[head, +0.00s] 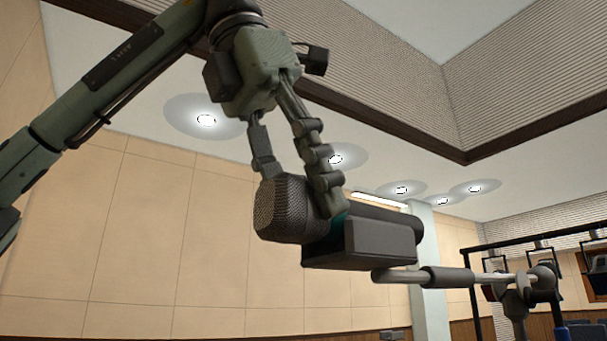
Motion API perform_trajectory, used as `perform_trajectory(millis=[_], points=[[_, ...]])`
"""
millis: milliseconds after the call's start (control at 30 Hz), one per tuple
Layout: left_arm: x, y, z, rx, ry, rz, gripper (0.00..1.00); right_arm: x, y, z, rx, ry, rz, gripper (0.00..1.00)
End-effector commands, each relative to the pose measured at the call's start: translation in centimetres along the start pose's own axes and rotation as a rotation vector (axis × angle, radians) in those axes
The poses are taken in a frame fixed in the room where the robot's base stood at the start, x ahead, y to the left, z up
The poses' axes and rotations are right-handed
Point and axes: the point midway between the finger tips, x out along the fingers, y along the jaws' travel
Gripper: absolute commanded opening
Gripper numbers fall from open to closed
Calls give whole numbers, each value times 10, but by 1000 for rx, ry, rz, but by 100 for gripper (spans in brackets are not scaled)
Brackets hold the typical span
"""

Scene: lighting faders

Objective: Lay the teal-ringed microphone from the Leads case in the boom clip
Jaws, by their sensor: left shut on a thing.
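The teal-ringed microphone (283,210) is dark, with a mesh head pointing left and a body running right. A sliver of its teal ring shows beside my gripper's right finger. My left gripper (298,188) comes down from above and is shut on the microphone near its head. The boom clip (375,245) is a dark grey block at the end of the boom. The microphone lies along the clip's top, partly hidden behind its near wall. I cannot tell whether it rests fully in the clip. The Leads case and my right gripper are not in view.
The boom (445,277) runs right from under the clip to a stand head (520,285). A dark frame (475,250) with hanging items stands at the right. A pale column (428,300) is behind. The space left of the microphone is clear.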

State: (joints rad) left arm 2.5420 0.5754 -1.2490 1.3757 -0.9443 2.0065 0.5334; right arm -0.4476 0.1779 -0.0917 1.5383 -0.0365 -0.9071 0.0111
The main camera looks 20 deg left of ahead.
Motion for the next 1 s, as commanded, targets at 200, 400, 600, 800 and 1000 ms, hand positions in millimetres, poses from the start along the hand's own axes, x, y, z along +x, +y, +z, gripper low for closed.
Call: perform_trajectory(millis=[200,400,600,800,1000], points=[[10,-1,-5,6,21,1,7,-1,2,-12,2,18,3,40],[13,-1,-6,6,28,1,7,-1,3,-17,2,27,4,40],[14,-1,-6,6,28,2,69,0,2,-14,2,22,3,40],[11,0,-5,4,22,2,70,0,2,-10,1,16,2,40],[10,0,-4,3,17,2,70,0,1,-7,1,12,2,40]])
